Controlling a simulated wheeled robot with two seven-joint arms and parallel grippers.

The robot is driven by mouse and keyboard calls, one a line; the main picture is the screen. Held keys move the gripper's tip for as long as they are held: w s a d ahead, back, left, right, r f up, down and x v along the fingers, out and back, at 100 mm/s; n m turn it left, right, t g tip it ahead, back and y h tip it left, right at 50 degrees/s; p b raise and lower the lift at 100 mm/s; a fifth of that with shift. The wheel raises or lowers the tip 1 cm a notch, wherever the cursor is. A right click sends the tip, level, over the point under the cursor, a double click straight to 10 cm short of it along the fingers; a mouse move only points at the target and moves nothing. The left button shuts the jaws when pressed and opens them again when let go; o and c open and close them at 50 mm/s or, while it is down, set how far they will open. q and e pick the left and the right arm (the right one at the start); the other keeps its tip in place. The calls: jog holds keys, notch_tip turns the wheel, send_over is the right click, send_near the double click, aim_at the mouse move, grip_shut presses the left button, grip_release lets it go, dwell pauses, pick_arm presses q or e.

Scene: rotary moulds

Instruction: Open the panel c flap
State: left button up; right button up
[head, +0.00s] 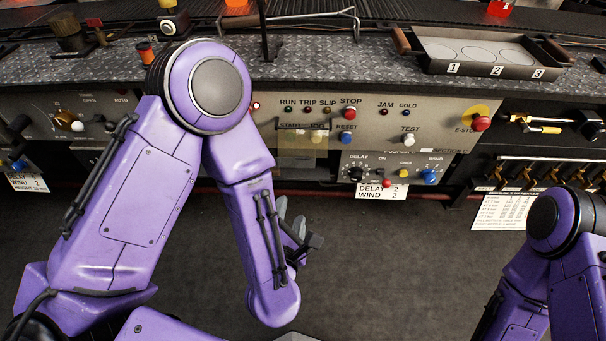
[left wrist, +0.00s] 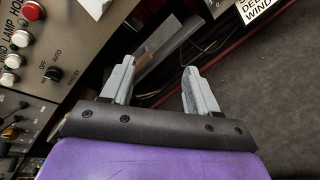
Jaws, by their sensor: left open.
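The panel with the SECTION C label (head: 395,107) is in the middle of the head view. A see-through, yellowish cover (head: 303,140), which looks like the flap, lies over the START controls and appears closed. My left gripper (head: 302,237) is open, below and in front of this panel, apart from it. In the left wrist view its two fingers (left wrist: 160,88) are spread with nothing held between them. I cannot make out the flap in that view. My right gripper is out of view; only part of my right arm shows at the lower right.
Red STOP (head: 349,113) and E-STOP (head: 480,123) buttons sit on the panel. A smaller delay and wind box (head: 392,169) hangs below it. A tray with numbered circles (head: 490,65) stands on the bench. Another control panel (left wrist: 35,60) is at the left of the wrist view. The floor is clear.

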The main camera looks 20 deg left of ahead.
pick_arm(q)
notch_tip(320, 180, up, 6)
jog(key=d+r+n+t+y+b, duration=0.1)
jog(key=d+n+t+y+b, duration=0.15)
jog(key=n, duration=0.85)
jog(key=b, duration=0.6)
send_near(303, 144)
notch_tip(303, 144, down, 3)
jog(key=shift+h, duration=0.35)
jog(key=w, duration=0.1)
jog(key=w+a+r, duration=0.1)
jog(key=w, duration=0.2)
jog(key=shift+w+a+r, duration=0.15)
jog(key=shift+w+a, duration=0.2)
jog(key=shift+a, duration=0.05)
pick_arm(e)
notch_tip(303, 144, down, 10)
pick_arm(q)
grip_shut()
